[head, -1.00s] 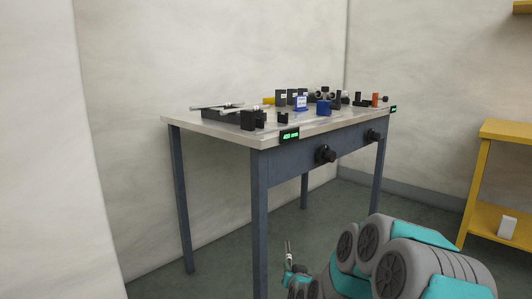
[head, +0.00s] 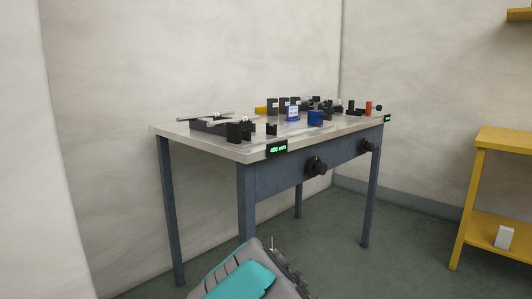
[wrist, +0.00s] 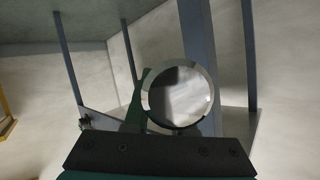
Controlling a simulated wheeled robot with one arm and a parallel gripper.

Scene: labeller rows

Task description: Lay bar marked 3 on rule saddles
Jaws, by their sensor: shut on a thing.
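My gripper (wrist: 172,128) is shut on a bar (wrist: 180,95), which shows in the wrist view almost end-on as a shiny round metal face. No number can be read on it. In the head view only a thin light tip shows above my arm at the bottom, and my gripper is hidden. It is low in front of the table, apart from it. Dark notched blocks, which look like saddles, stand at the table's near left: a larger one (head: 239,132) and a smaller one (head: 271,129). The gap between them looks empty.
The table (head: 208,140) carries light bars on a dark rack (head: 210,126), a blue block (head: 315,118), a blue-and-white labelled piece (head: 292,114) and several dark blocks. A green "400 mm" display (head: 277,149) and black knobs (head: 316,166) are on its front. A yellow shelf (head: 490,150) stands right.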

